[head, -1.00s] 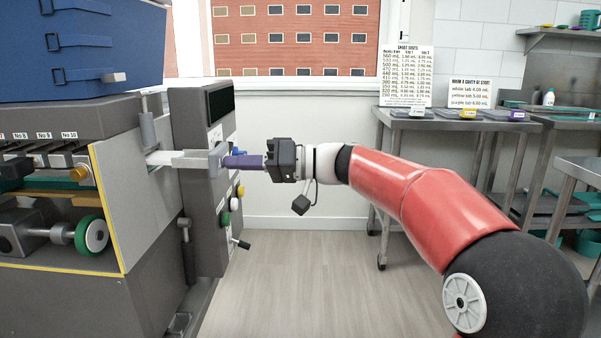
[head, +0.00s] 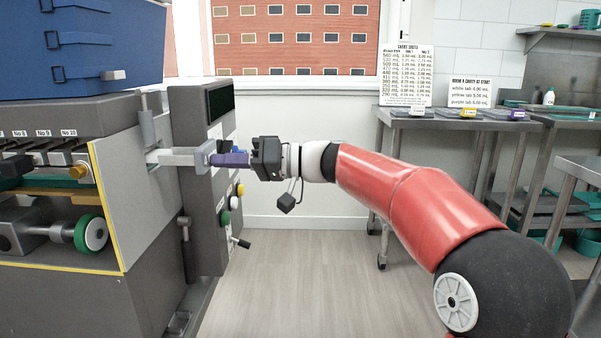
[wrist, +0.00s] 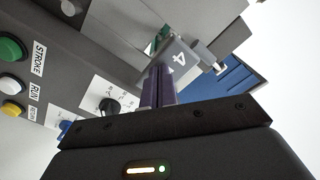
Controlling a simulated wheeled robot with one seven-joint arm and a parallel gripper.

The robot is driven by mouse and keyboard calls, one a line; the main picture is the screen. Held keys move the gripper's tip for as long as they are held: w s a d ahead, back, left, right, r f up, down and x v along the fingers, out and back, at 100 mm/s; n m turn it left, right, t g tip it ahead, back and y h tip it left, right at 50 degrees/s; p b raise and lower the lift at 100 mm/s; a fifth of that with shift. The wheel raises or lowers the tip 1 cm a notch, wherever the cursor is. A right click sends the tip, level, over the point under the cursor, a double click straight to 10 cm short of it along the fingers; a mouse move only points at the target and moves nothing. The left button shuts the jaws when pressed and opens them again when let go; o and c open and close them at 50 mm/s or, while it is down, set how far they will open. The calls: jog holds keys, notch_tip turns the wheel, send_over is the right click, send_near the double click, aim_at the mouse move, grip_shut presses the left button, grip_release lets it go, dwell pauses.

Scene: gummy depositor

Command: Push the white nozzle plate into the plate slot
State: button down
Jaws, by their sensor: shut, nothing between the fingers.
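The nozzle plate shows mostly as its outer grey end (head: 203,157), with a thin white part beside the machine's side wall. The rest of it is hidden inside the machine. The fingertips (wrist: 157,76) appear to meet that end, but exact contact cannot be told.
The grey control column (head: 205,200) with its buttons and lever stands close beside my fingers. A blue hopper (head: 85,50) sits above the machine. Steel tables (head: 480,122) with sign cards stand at the back right. The floor between is clear.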

jog(key=shift+a, duration=0.5)
jog(key=shift+d, duration=0.1)
jog(key=d+b, duration=0.3)
jog(key=d, duration=0.9)
jog(key=s+f+m+t+h+p, duration=0.2)
jog(key=s+f+m+h, duration=0.3)
jog(key=s+f+h, duration=0.45)
jog(key=s+d+f+m+t+h+p, duration=0.1)
jog(key=s+d+f+m+t+h, duration=0.2)
jog(key=s+d+f, duration=1.2)
jog(key=s+d+m+h, duration=0.2)
jog(key=h, duration=0.3)
jog(key=shift+s+d+f, duration=0.2)
jog(key=shift+s+d, duration=0.15)
jog(key=shift+h, duration=0.25)
